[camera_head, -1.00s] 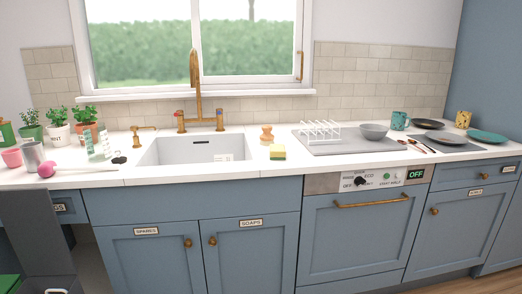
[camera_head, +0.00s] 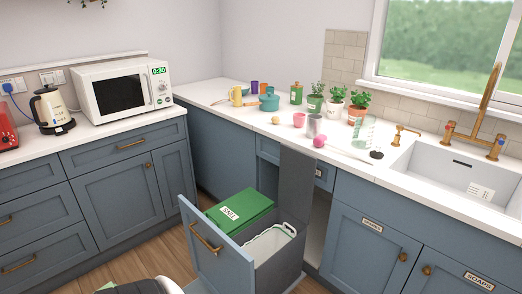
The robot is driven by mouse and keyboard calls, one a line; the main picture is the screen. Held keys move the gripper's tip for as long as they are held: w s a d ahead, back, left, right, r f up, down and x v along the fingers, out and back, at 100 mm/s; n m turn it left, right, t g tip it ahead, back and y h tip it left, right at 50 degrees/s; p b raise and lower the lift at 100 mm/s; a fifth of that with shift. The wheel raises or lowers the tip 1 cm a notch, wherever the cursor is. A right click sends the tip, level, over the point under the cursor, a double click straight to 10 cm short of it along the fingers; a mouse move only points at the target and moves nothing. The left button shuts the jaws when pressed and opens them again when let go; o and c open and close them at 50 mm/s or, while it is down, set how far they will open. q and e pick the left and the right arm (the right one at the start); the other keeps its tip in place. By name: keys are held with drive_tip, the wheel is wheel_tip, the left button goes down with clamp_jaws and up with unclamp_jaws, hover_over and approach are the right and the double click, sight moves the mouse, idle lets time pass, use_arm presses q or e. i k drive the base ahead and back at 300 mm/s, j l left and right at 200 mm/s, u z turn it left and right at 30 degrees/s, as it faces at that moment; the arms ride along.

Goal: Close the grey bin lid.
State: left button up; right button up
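The grey bin lid (camera_head: 298,184) stands upright, open, at the back right of the pulled-out bin unit. The grey bin (camera_head: 283,273) below it is open at the top, with a white liner (camera_head: 265,246) showing inside. Beside it on the left, the green bin lid (camera_head: 240,207), which bears a white label, lies flat and shut. Both bins sit behind the blue-grey drawer front (camera_head: 213,252) with its brass handle. Neither of my grippers shows. Only a small white and dark part, probably of my own arm, shows at the bottom left edge.
The counter edge (camera_head: 262,133) runs above and behind the raised lid, with a pink ball (camera_head: 319,141), a metal cup (camera_head: 314,126) and potted plants on top. Blue cabinets stand on both sides. The wooden floor (camera_head: 172,245) left of the drawer is clear.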

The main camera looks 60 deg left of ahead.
sight(297, 168)
drive_tip(key=u, duration=2.15)
drive_tip(key=i+l+u, duration=0.1)
drive_tip(key=i+l, duration=0.25)
drive_tip(key=i+l+u, duration=0.15)
drive_tip(key=i+l, duration=0.2)
drive_tip(key=l, duration=0.15)
